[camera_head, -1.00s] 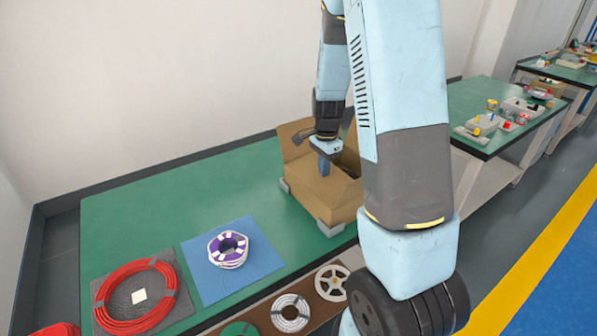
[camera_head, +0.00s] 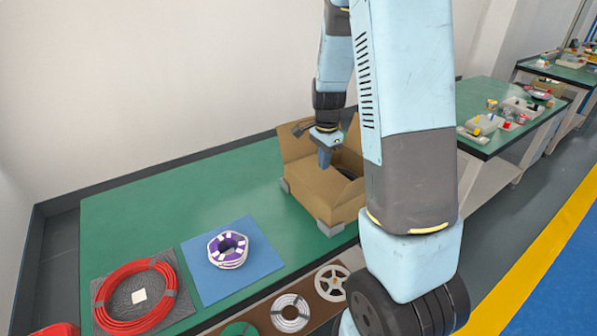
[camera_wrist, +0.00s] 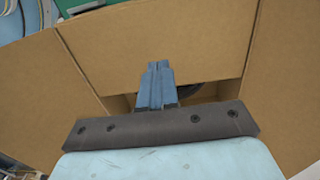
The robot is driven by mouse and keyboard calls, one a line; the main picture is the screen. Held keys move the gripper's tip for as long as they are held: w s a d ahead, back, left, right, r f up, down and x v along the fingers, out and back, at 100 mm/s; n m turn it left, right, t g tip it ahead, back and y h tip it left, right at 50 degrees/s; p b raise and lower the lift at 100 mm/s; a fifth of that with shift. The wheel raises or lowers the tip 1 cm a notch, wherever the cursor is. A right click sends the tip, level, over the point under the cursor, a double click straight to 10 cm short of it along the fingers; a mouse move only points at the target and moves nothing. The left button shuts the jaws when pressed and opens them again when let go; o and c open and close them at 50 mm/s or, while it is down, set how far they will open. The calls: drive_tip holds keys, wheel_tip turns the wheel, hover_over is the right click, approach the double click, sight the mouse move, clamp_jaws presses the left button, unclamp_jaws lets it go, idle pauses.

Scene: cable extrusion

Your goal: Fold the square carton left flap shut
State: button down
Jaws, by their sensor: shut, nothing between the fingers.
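The brown square carton (camera_head: 312,192) stands on the green bench. A flap (camera_head: 293,139) stands up at its back left. My gripper (camera_head: 324,161) points down over the carton's top, shut and empty. In the wrist view, my blue fingers (camera_wrist: 157,75) lie together in front of a wide cardboard panel (camera_wrist: 150,38). Other cardboard panels flank it at left (camera_wrist: 38,90) and right (camera_wrist: 288,85). A gap beside the fingers shows part of a dark round thing (camera_wrist: 190,92) inside. I cannot tell whether the fingertips touch the panel. My arm hides the carton's right side.
Grey corner blocks (camera_head: 330,228) sit at the carton's base. A purple-and-white coil (camera_head: 228,249) lies on a blue mat, and a red cable coil (camera_head: 107,300) is at far left. Spools line the front edge.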

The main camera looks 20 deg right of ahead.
sight(323, 177)
wheel_tip(323, 177, up, 6)
drive_tip(key=shift+r, duration=0.2)
idle(0.4)
